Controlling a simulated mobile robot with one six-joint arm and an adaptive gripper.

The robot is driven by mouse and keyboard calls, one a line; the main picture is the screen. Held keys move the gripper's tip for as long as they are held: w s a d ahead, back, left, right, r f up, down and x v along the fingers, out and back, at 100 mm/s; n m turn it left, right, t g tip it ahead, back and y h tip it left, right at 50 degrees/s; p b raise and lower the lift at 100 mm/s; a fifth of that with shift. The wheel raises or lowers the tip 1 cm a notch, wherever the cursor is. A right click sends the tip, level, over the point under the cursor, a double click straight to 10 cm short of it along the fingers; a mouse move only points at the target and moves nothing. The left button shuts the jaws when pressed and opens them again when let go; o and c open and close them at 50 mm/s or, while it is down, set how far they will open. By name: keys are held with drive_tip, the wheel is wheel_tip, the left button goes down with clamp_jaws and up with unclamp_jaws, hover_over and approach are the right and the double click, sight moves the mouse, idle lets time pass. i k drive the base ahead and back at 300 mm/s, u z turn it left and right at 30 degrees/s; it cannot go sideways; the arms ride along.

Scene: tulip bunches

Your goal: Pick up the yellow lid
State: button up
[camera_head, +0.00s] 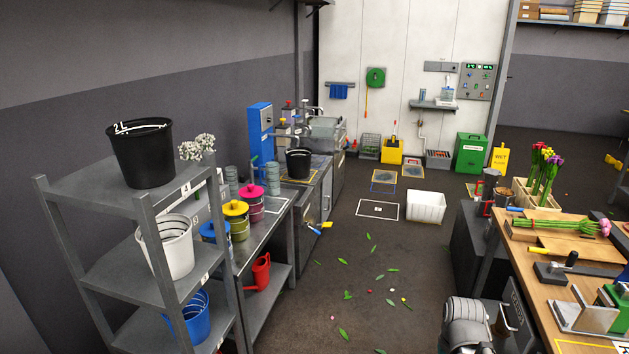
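The yellow lid (235,208) is a round lid with a dark knob on top. It sits on a yellow-green canister (239,228) on the metal bench at the left, behind the shelf rack. A canister with a pink lid (251,191) stands just behind it to the right. A blue-lidded canister (213,232) stands in front of it to the left, partly hidden by the rack. A grey rounded part of my arm shows at the bottom right, far from the lid. I cannot make out my gripper's fingers in this view.
The grey shelf rack (150,198) with buckets stands close in front of the bench's left end. A red watering can (261,272) is on the bench's lower shelf. The central floor has scattered leaves. A wooden worktable (533,278) with tulips stands at right.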

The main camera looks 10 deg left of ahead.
sight(235, 207)
drive_tip(key=i, duration=3.75)
drive_tip(key=u, duration=1.4)
